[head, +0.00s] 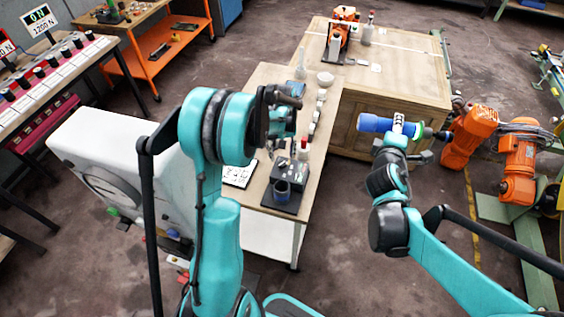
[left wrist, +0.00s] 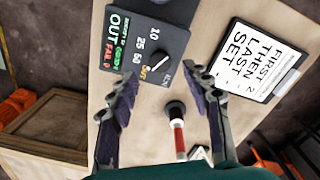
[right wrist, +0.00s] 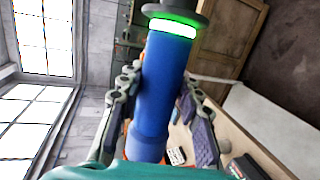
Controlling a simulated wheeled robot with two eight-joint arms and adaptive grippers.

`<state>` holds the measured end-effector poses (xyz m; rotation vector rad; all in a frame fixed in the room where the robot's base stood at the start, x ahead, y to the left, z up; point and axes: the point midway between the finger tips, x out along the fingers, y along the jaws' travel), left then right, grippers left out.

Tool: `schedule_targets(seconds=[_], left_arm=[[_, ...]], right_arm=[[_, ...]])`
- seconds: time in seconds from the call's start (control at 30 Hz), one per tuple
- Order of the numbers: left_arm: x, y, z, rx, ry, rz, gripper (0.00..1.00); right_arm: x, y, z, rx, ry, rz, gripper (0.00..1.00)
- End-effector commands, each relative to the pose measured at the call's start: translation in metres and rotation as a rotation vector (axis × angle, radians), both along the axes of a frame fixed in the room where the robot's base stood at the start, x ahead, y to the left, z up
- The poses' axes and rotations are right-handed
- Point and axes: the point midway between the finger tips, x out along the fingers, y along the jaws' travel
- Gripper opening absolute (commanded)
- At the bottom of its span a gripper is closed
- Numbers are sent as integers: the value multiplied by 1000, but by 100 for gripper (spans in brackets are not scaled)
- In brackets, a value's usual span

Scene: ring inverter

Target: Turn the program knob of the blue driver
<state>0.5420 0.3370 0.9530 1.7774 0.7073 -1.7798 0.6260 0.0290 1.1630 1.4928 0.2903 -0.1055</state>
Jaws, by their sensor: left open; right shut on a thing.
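The blue driver (head: 375,123) is held level in my right gripper (head: 397,140), out over the floor to the right of the bench. In the right wrist view the driver's blue body (right wrist: 163,85) runs between both fingers, with a glowing green-white ring (right wrist: 172,27) and a dark grey end (right wrist: 180,8) beyond it. I cannot make out the program knob for certain. My left gripper (head: 280,105) is above the bench, and its open fingers also show in the left wrist view (left wrist: 165,90), with nothing between the tips.
A black tester box (left wrist: 150,40) with a dial and a lit display stands below my left gripper. A printed card (left wrist: 258,60) and a red-handled tool (left wrist: 179,140) are close by. Orange robot arms (head: 468,135) stand right of the driver.

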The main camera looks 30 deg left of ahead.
Motion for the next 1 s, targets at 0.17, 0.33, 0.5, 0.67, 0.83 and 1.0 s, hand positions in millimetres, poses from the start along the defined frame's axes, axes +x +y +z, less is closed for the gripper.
schedule_targets(seconds=[0.17,0.33,0.5,0.67,0.83,1.0], left_arm=[[0,0,-28,0,0,0,49],[0,0,-40,0,0,-1,49],[0,0,-42,0,0,-1,49],[0,0,-42,0,0,-1,49],[0,0,-42,0,0,-1,7],[0,0,-42,0,0,-1,0]], right_arm=[[0,0,-7,-1,-1,1,0],[0,0,-9,-1,-1,1,0],[0,0,-9,-1,-1,1,0],[0,0,-9,-1,-1,1,0],[0,0,-9,-1,-1,1,0],[0,0,-9,-1,-1,1,0]])
